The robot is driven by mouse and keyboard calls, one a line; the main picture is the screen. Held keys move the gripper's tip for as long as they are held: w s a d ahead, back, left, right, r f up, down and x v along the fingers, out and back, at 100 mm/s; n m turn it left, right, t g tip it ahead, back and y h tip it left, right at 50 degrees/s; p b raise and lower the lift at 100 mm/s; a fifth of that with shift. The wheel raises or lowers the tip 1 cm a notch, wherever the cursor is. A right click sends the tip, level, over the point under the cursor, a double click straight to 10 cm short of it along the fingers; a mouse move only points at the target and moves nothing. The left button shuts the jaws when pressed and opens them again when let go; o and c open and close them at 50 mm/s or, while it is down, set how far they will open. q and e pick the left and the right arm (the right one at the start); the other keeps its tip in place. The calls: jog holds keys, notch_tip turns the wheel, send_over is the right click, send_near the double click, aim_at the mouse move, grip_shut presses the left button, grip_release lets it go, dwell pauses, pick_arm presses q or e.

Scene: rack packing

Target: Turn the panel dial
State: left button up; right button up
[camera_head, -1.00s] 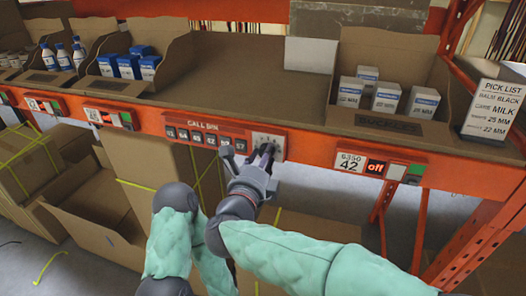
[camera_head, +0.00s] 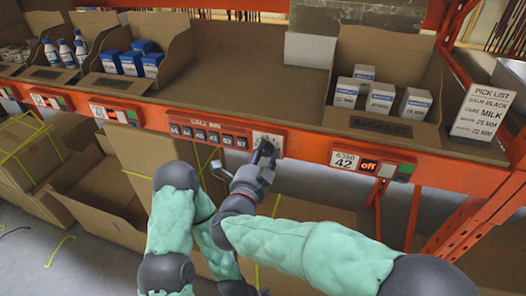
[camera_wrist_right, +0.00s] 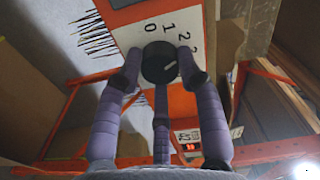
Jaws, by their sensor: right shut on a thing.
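The panel dial is a black round knob (camera_wrist_right: 158,61) with a pale mark, on a white plate (camera_wrist_right: 138,30) with printed digits including 0, 1 and 2. The mark lies on the right side of the knob in the right wrist view; which digit it points at is unclear. In the head view the plate (camera_head: 275,139) is at the right end of the call bin panel (camera_head: 207,128). My right gripper (camera_head: 265,152) is shut on the dial, its fingers around the knob, largely hiding it there.
The orange rack beam (camera_head: 310,148) carries the panel and a bin label reading 42 and off (camera_head: 368,163). On the shelf above, a carton (camera_head: 383,50) holds several white boxes. A pick list card (camera_head: 484,113) stands at right. Open cartons (camera_head: 100,205) are below left.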

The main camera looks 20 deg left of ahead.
jog(key=shift+d+f, duration=0.1)
jog(key=shift+f, duration=0.2)
jog(key=o, duration=1.2)
jog(key=shift+d+r, duration=0.1)
jog(key=shift+r, duration=0.05)
jog(key=shift+c, duration=0.2)
jog(key=shift+r, duration=0.1)
notch_tip(320, 180, up, 10)
jog(key=shift+f, duration=0.1)
